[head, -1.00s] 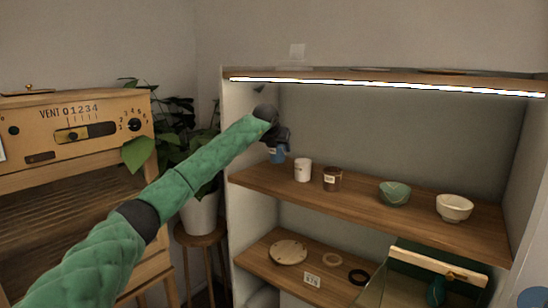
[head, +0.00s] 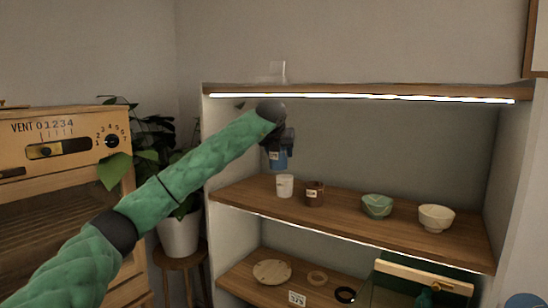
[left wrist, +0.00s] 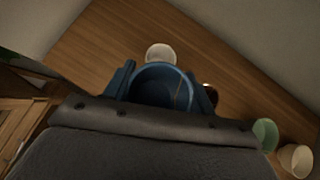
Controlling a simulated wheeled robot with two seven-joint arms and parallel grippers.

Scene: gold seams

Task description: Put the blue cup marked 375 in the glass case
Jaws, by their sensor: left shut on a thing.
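My left gripper (head: 284,142) is shut on the blue cup (head: 277,160) and holds it above the left end of the upper shelf (head: 345,218). A pale label shows on the cup, but its number is too small to read. In the left wrist view the cup (left wrist: 160,71) is seen from above between the fingers, with a gold seam inside. A green-lined box with a wooden bar (head: 425,278), apparently the glass case, stands at the lower right, cut by the picture edge. My right gripper is not in view.
A white cup (head: 285,186), a brown cup (head: 314,194), a green bowl (head: 377,206) and a cream bowl (head: 436,218) stand on the upper shelf. Below are a wooden disc (head: 272,272), rings and a number card (head: 297,299). A plant (head: 150,150) stands left.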

